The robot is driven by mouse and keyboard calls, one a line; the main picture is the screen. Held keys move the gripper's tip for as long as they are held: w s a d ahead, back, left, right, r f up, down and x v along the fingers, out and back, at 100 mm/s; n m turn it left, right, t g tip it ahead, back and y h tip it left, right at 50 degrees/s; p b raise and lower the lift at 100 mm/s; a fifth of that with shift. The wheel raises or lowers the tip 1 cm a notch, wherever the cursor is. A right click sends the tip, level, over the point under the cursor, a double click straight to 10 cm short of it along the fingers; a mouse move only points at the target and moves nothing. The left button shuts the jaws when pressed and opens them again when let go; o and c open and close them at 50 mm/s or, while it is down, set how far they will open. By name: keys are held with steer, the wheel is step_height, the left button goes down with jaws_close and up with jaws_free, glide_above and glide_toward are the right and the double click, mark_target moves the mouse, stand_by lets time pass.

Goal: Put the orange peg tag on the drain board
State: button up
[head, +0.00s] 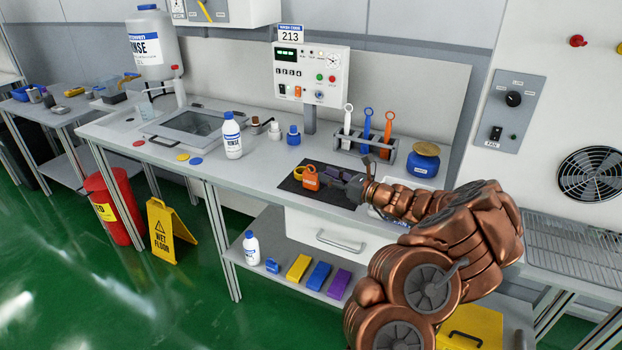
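An orange tag-like piece (311,179) with a dark mark lies on a dark mat (325,194) on the bench, touching or close beside a yellow ring-shaped piece (298,172). A purple piece (334,172) lies on the mat's far right side. My gripper (352,184) is at the mat's right end, to the right of the orange piece and apart from it. Its fingers are small and partly hidden, so their opening is unclear. Another orange piece, a ringed stick (387,130), stands in a rack. A grooved metal surface (575,250) at the right may be the drain board.
The grey rack (348,148) also holds white and blue ringed sticks. A blue jar (424,160) stands right of it. A white rinse bottle (232,138) and small bottles stand left of the mat. A control box (311,75) rises behind. The bench's front left is mostly clear.

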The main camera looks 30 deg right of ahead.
mark_target(311, 177)
steer(key=shift+x, duration=1.2)
steer(key=shift+a+p+x, duration=0.1)
steer(key=shift+p+x, duration=0.4)
steer(key=shift+x, duration=0.8)
steer(key=shift+a+p+x, duration=0.15)
steer(key=shift+p+x, duration=0.3)
steer(key=shift+x, duration=0.85)
steer(key=shift+s+r, duration=0.1)
jaws_close()
